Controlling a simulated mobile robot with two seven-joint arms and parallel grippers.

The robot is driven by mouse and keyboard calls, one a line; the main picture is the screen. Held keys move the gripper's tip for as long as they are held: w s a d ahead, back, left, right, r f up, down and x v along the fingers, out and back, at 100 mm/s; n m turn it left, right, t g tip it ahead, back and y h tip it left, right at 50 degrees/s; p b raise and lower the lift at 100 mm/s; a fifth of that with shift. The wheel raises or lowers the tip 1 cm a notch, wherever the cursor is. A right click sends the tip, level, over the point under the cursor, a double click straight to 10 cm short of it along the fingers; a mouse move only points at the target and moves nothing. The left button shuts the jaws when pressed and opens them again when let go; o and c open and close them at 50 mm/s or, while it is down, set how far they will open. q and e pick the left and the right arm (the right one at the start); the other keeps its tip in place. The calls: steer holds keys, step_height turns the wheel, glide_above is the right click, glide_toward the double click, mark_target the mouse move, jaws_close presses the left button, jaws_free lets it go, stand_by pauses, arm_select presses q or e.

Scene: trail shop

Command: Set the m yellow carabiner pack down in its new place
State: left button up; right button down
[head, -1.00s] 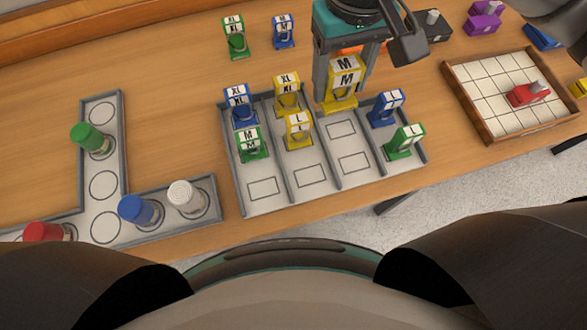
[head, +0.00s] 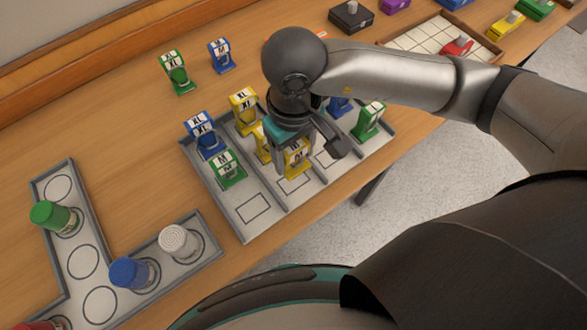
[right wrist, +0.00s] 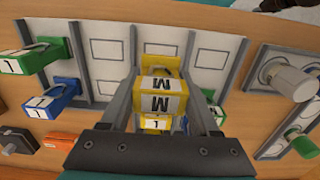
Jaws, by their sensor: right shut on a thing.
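My right gripper (head: 290,160) is shut on the yellow M carabiner pack (head: 298,160), over the front of the tray's second column. In the right wrist view the yellow M pack (right wrist: 160,98) sits between the fingers, with an outlined slot just beyond it. I cannot tell whether it touches the grey tray (head: 238,222). A yellow L pack (head: 263,145) stands right behind it, partly hidden by the gripper. A yellow XL pack (head: 243,112) is farther back in the same column. My left gripper is not in view.
Blue XL (head: 204,138) and green M (head: 228,168) packs stand in the left column. A blue pack (head: 340,106) and a green L pack (head: 369,120) stand in the right column. Low dividers separate columns. An L-shaped tray (head: 202,225) with bottles lies left.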

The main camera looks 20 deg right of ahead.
mark_target(294, 145)
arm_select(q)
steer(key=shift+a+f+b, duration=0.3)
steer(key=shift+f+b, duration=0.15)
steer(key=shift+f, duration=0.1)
arm_select(e)
steer(key=shift+f, duration=3.2)
steer(key=shift+f, duration=0.15)
steer(key=shift+c, duration=0.6)
jaws_free()
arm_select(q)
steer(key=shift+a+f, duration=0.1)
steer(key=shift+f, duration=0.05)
arm_select(e)
steer(key=shift+r, duration=0.2)
arm_select(q)
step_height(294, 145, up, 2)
steer(key=shift+p, duration=0.85)
arm_select(e)
step_height(294, 145, up, 12)
steer(key=shift+f, duration=0.1)
